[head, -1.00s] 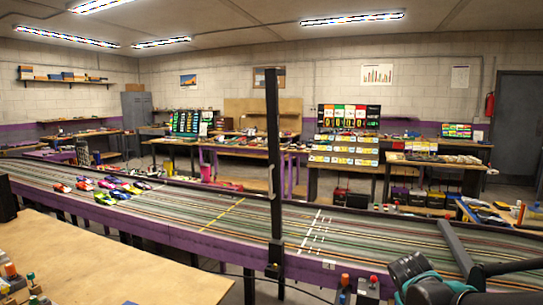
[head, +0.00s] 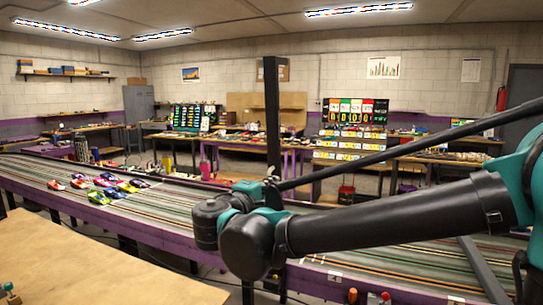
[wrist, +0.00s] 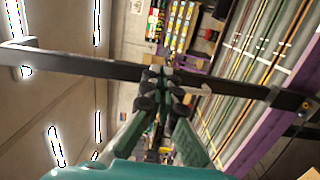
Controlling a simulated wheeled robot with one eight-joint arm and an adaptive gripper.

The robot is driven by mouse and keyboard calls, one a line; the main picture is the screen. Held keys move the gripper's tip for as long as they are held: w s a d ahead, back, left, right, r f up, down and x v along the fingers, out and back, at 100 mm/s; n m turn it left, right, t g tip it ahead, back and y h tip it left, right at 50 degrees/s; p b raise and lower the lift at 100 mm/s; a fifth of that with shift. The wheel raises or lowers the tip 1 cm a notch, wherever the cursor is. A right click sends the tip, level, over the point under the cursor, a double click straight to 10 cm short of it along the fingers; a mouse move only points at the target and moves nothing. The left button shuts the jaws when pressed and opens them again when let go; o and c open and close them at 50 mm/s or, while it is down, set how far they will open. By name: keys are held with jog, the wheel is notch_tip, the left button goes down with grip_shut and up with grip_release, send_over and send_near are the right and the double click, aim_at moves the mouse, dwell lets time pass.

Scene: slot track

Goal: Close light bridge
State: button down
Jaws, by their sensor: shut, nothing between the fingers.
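The light bridge is a black post (head: 271,110) standing upright at the near edge of the slot track in the head view. My arm hides its lower part. In the wrist view the bridge (wrist: 75,66) runs sideways across the picture, with its base at the right by the purple track edge. A thin pale handle (wrist: 205,92) shows on it. My gripper (wrist: 160,90) is shut and empty, its fingertips overlapping the post left of the handle. I cannot tell whether they touch it. In the head view my gripper (head: 272,188) is beside the post.
The slot track (head: 140,212) with purple sides runs across the room; several toy cars (head: 100,187) stand at its left. A wooden table (head: 90,265) is at front left. A dark beam (head: 484,268) shows at lower right. Work tables and a scoreboard (head: 355,112) are behind.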

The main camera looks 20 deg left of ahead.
jog(key=n+t+y, duration=0.1)
send_near(278, 153)
jog(key=w, duration=0.6)
jog(key=shift+w+d+r, duration=0.2)
jog(key=shift+w+r, duration=0.05)
jog(key=shift+w, duration=0.15)
